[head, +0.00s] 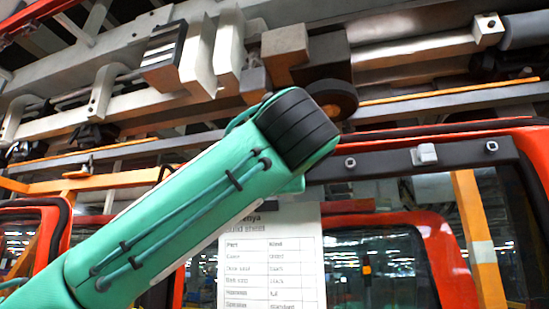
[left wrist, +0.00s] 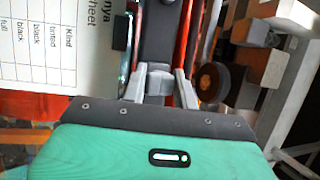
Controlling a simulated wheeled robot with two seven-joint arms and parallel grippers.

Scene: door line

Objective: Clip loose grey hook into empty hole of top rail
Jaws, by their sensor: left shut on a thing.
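The dark top rail (head: 455,153) runs across the orange door frame. It carries a light grey hook (head: 424,154), a round hole-like fitting (head: 350,162) to its left and a small dark fitting (head: 491,146) to its right. In the left wrist view my left gripper (left wrist: 160,88) is shut on a grey hook (left wrist: 160,76). The dark rail (left wrist: 159,35) lies straight beyond the held hook; I cannot tell whether they touch. In the head view my left arm hides its own gripper, the held hook and the rail's left part. My right gripper is not in view.
A printed build sheet (head: 270,262) hangs below the rail, and it also shows in the left wrist view (left wrist: 40,45). Orange door frame posts (head: 450,265) stand around the window. Metal beams and blocks (head: 285,45) of overhead equipment are behind and above my wrist.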

